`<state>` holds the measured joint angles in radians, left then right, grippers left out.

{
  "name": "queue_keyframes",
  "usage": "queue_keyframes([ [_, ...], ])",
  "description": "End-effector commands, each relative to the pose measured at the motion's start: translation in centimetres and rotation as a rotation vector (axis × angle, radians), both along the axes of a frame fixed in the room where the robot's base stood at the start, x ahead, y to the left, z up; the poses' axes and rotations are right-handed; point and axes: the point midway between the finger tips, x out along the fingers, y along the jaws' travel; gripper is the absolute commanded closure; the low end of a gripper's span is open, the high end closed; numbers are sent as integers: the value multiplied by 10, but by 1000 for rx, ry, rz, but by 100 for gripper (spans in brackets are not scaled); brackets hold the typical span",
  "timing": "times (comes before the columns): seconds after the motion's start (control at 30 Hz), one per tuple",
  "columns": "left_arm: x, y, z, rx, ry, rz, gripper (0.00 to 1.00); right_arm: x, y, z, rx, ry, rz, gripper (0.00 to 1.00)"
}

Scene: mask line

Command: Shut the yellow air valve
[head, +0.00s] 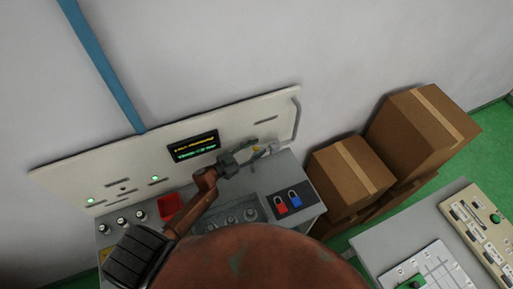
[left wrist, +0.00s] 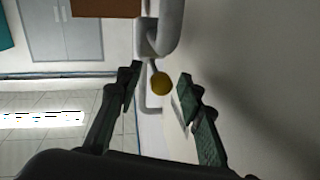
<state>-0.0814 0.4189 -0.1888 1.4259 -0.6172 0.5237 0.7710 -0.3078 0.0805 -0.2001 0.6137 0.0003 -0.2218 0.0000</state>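The yellow air valve shows in the left wrist view as a round yellow knob (left wrist: 161,84) on a thin stem beside a pale pipe (left wrist: 165,32). In the head view only a small yellow spot (head: 257,153) of it shows, at the right part of the panel, partly hidden by my gripper. My left gripper (head: 264,151) is at the valve. In the left wrist view its fingers (left wrist: 160,78) are spread, with the knob in the gap between the tips as seen from there. I cannot tell whether a finger touches it. My right gripper is not in view.
The pale panel (head: 72,178) carries a lit display (head: 192,147) and green lamps. The console below holds a red bin (head: 170,206), knobs, and a red (head: 281,207) and a blue padlock (head: 295,200). Cardboard boxes (head: 343,178) stand to the right, near another table (head: 395,240).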

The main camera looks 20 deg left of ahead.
Motion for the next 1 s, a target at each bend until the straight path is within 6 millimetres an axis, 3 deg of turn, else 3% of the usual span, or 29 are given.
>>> queue_keyframes([
  [0.1, 1, -1, -1, 0, 1, 1, 65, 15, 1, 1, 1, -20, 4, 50],
  [0.27, 1, 0, -1, 0, 1, 2, 65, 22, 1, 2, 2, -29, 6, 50],
  [0.77, 1, 1, -1, 0, 0, 3, 99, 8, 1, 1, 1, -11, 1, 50],
  [1.0, 1, 1, -1, 0, 0, 3, 100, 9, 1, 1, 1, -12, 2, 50],
])
